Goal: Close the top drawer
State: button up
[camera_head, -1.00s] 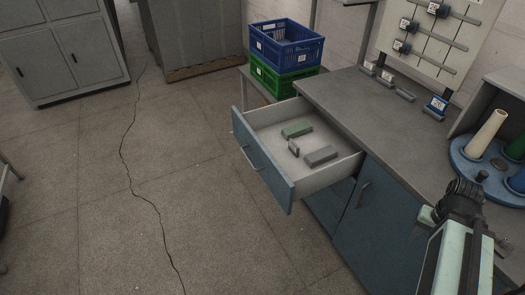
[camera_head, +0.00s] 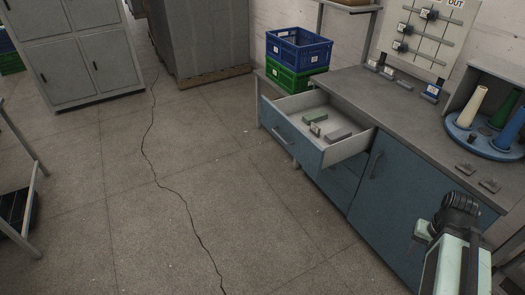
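The top drawer (camera_head: 291,143) stands pulled out from the blue-fronted cabinet under the grey worktop (camera_head: 405,108). Its front has a light bar handle (camera_head: 283,136). Inside lie a green block (camera_head: 314,115), a grey block (camera_head: 339,135) and a small dark frame-like piece (camera_head: 315,129). My arm shows at the lower right, in front of the cabinet door and well apart from the drawer. Its dark end (camera_head: 458,212) is folded up, and I cannot make out the fingers or whether they are open.
A blue crate (camera_head: 299,47) sits on a green crate (camera_head: 291,77) behind the drawer. A turntable (camera_head: 463,133) with cones stands on the worktop at right. The floor (camera_head: 200,190) left of the drawer is clear.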

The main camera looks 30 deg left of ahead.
aim_at(282, 117)
jog(key=u, duration=0.05)
jog(key=k, duration=0.5)
jog(key=u, duration=1.05)
jog(key=i, duration=1.7)
jog(key=u, duration=1.5)
jog(key=k, duration=0.6)
jog(key=u, duration=0.55)
